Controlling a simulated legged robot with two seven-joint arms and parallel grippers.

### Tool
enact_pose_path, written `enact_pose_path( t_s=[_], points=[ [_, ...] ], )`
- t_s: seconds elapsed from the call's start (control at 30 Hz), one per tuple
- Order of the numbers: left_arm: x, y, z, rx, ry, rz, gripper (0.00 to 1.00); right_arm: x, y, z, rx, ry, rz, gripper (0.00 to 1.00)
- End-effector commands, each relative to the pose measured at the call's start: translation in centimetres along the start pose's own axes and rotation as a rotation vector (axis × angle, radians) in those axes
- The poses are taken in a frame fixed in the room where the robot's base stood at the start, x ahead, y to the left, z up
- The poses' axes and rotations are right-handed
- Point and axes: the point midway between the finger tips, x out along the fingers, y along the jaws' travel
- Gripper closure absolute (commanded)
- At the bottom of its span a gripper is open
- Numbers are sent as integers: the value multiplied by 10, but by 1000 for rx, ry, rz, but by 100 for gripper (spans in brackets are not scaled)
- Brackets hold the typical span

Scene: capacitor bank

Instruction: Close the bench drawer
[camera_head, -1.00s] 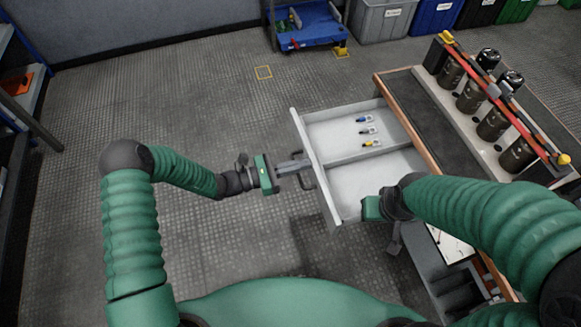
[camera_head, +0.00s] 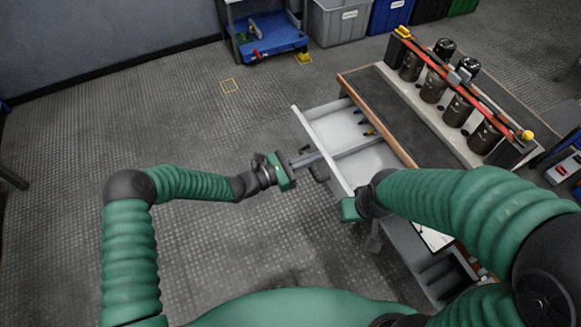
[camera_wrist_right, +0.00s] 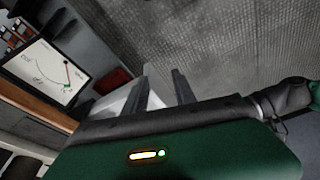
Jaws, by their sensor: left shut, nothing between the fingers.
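The white bench drawer (camera_head: 328,127) is partly open, sticking out to the left from under the bench top (camera_head: 376,118) in the head view. Its dark handle (camera_head: 320,173) is on the outer face of the front panel. My left gripper (camera_head: 313,159) is shut and empty, its fingertips at the front panel beside the handle; I cannot tell whether they touch. My right gripper hangs near the drawer's near corner, its fingers mostly hidden by its arm in the head view. In the right wrist view its fingers (camera_wrist_right: 160,90) are apart with nothing clear between them.
Capacitors with a red bar (camera_head: 465,95) stand on the bench top. Small items lie in the drawer's far compartment, partly under the bench edge. A blue cart (camera_head: 270,35) and a grey bin (camera_head: 338,20) stand at the back. The floor left of the drawer is clear.

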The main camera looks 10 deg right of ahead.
Motion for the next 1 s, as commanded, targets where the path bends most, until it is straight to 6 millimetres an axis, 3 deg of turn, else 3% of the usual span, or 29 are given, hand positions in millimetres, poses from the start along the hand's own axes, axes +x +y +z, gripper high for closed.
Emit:
enact_pose_path(
  t_s=[0.2, 0.5, 0.7, 1.0],
  points=[
    [62, -1, -5, 2, -2, -2, 100, 21, 0, 5, 0, 0, 0, 68],
    [126, -1, -5, 2, -1, -1, 100, 49, 0, 12, 0, 0, 0, 68],
    [149, 0, -3, 2, 0, 0, 100, 60, 0, 14, 0, 0, 0, 68],
    [158, 0, 0, 2, 1, -1, 100, 62, 0, 15, 0, 0, 0, 68]
  ],
)
